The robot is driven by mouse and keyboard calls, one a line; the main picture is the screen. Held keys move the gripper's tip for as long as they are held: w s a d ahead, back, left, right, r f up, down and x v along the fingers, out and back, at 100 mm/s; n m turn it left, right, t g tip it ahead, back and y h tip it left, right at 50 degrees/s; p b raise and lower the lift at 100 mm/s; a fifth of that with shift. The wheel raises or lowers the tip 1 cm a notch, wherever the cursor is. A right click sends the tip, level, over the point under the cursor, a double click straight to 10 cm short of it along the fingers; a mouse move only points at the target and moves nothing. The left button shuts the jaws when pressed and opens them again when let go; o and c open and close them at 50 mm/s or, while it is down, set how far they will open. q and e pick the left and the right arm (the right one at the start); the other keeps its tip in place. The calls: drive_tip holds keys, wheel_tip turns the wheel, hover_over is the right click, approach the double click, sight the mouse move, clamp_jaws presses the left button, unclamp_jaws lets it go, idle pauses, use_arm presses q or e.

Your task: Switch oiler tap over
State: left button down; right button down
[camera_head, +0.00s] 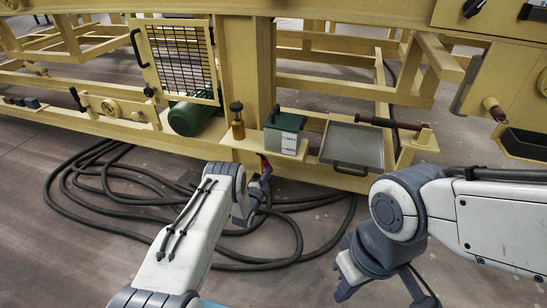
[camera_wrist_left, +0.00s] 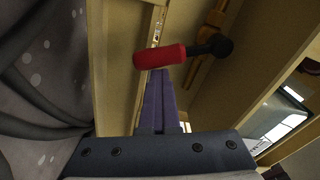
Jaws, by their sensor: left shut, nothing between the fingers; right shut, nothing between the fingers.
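The tap's lever has a red grip (camera_wrist_left: 160,56) on a dark pivot (camera_wrist_left: 221,46) in the left wrist view, lying roughly level across the picture. A small bit of red in the head view (camera_head: 264,161) appears to be the same grip, mostly hidden by my left gripper. My left gripper (camera_head: 266,177) is shut and empty below the machine's shelf. Its purple fingers (camera_wrist_left: 159,80) end right at the red grip; whether they touch cannot be told. An amber bottle with a dark cap (camera_head: 237,125), perhaps the oiler, stands above on the shelf. My right gripper (camera_head: 343,286) is shut and empty, low over the floor.
A green box with a white label (camera_head: 283,132) stands on the shelf beside a grey tray (camera_head: 352,147). A green motor (camera_head: 190,118) sits behind a mesh guard (camera_head: 183,55). Dark hoses (camera_head: 100,205) coil on the floor around my left arm.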

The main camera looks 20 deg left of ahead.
use_arm(q)
drive_tip(key=shift+w+a+f+m, duration=0.1)
drive_tip(key=shift+a+f+m, duration=0.2)
drive_tip(key=shift+a+m, duration=0.45)
drive_tip(key=shift+a+f+m, duration=0.3)
drive_tip(key=shift+a+m, duration=0.35)
drive_tip(key=shift+a, duration=0.05)
